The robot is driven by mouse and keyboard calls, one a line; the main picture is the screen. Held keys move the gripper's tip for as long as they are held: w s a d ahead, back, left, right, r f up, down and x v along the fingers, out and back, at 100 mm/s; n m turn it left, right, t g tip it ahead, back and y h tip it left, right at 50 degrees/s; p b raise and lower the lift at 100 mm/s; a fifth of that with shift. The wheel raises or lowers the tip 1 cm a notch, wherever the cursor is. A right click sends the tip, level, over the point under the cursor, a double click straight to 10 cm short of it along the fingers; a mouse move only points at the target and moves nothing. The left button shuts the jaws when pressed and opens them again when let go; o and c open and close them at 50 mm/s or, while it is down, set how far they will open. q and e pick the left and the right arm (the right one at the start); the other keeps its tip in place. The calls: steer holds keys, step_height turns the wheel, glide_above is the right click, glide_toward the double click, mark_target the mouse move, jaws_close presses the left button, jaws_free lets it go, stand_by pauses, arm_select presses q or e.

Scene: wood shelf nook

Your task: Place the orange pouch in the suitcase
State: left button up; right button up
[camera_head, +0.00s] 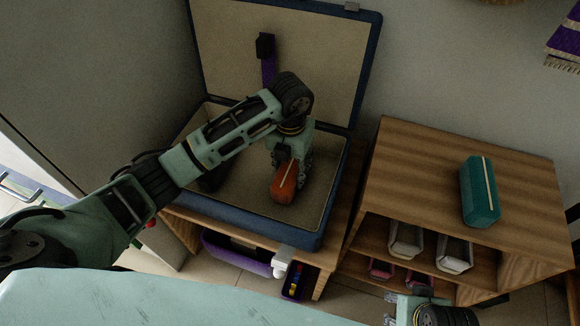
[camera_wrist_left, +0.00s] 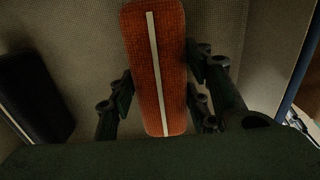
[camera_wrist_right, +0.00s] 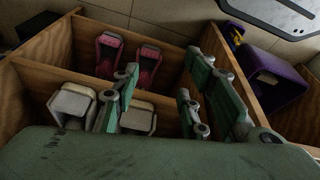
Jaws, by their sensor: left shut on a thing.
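The orange pouch (camera_head: 285,183) has a pale zip stripe and is inside the outline of the open blue suitcase (camera_head: 306,238), over its beige lining. My left gripper (camera_head: 289,160) reaches down from above and is shut on the pouch. In the left wrist view the pouch (camera_wrist_left: 157,70) is between the fingers, with the lining behind it. I cannot tell whether the pouch touches the suitcase floor. My right gripper (camera_wrist_right: 155,100) has its fingers apart and empty, in front of the shelf with shoes; in the head view it shows only partly at the bottom edge.
A teal pouch (camera_head: 480,190) lies on the wooden shelf unit (camera_head: 420,165) at the right. White shoes (camera_head: 455,253) and pink shoes (camera_wrist_right: 107,50) stand in its compartments. A dark item (camera_wrist_left: 35,95) lies in the suitcase beside the orange pouch. A purple bin (camera_head: 235,255) is below the suitcase.

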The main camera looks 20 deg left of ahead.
mark_target(290, 166)
arm_select(q)
steer(key=shift+f, duration=0.1)
arm_select(e)
steer(key=shift+r, duration=0.2)
arm_select(q)
steer(key=shift+f, duration=0.15)
steer(key=o, duration=1.3)
arm_select(e)
steer(key=shift+s+r, duration=0.1)
steer(key=shift+r, duration=0.25)
arm_select(q)
steer(key=shift+r, duration=0.2)
step_height(290, 166, up, 12)
steer(key=shift+r+p, duration=0.1)
steer(key=shift+p, duration=0.95)
arm_select(e)
step_height(290, 166, down, 8)
steer(key=shift+s+f, duration=0.15)
steer(key=shift+s, duration=0.05)
